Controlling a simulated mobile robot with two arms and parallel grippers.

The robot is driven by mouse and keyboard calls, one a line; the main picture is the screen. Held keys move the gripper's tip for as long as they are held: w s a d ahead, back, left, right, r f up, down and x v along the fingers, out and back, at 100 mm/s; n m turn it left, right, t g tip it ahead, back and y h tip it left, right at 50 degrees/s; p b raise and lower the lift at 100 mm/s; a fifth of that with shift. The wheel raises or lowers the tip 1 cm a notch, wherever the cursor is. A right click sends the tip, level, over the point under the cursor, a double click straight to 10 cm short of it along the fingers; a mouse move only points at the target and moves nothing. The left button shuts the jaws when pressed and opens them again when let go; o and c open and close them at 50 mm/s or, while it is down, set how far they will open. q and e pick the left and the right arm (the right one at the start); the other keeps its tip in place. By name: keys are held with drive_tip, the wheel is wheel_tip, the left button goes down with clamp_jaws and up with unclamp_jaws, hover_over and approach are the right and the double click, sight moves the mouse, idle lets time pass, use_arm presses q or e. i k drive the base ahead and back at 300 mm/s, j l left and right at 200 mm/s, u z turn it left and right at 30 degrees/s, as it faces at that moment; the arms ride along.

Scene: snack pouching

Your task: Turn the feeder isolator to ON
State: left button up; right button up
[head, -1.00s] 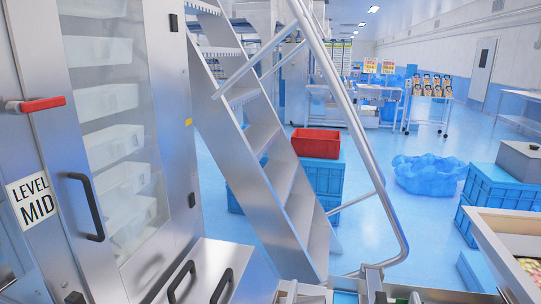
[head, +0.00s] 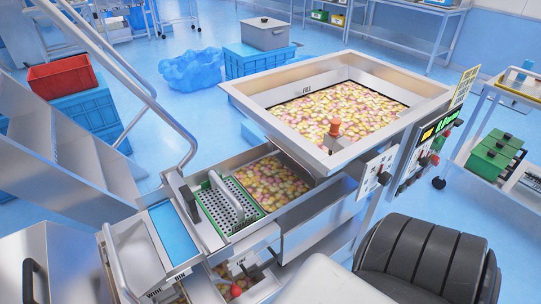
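The feeder is a large steel hopper (head: 248,92) full of colourful snack pieces, in the middle of the head view. A small pale switch plate (head: 377,172) with a dark switch sits on its right side. Beside it stands a grey control panel (head: 425,150) with a lit green display and red and black controls. I cannot tell which switch is the feeder isolator, and its ON marking and position are too small to read. Neither gripper shows.
A perforated tray with a handle (head: 222,204) and a snack-filled bin (head: 268,183) sit below the hopper. Metal stairs (head: 58,140) stand at left. A trolley with green boxes (head: 494,155) stands at right. A white and black rounded body (head: 425,255) fills the lower right foreground.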

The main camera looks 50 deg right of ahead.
sight(434, 160)
drive_tip(key=j+z, duration=0.1)
drive_tip(key=z, duration=0.4)
drive_tip(key=j+z, duration=0.1)
drive_tip(key=z, duration=0.4)
drive_tip(key=j+z, duration=0.1)
drive_tip(key=z, duration=0.4)
drive_tip(key=j+z, duration=0.1)
drive_tip(key=z, duration=0.35)
drive_tip(key=j+z, duration=0.1)
drive_tip(key=z, duration=0.9)
drive_tip(key=i+l+z, duration=0.15)
drive_tip(key=l, duration=0.25)
drive_tip(key=i+l+z, duration=0.2)
drive_tip(key=i, duration=0.6)
drive_tip(key=i+l+z, duration=0.15)
drive_tip(key=i, duration=0.7)
drive_tip(key=i+u, duration=0.2)
drive_tip(key=i, duration=0.25)
drive_tip(key=i+l+u, duration=0.25)
drive_tip(key=i, duration=0.15)
drive_tip(key=i+l+u, duration=0.1)
drive_tip(key=i+u, duration=0.15)
drive_tip(key=u, duration=0.25)
drive_tip(key=i+l+u, duration=0.15)
drive_tip(key=u, duration=0.35)
drive_tip(key=i+l+u, duration=0.25)
drive_tip(key=u, duration=0.2)
drive_tip(key=i+l+u, duration=0.1)
drive_tip(key=l+u, duration=0.25)
drive_tip(key=u, duration=0.15)
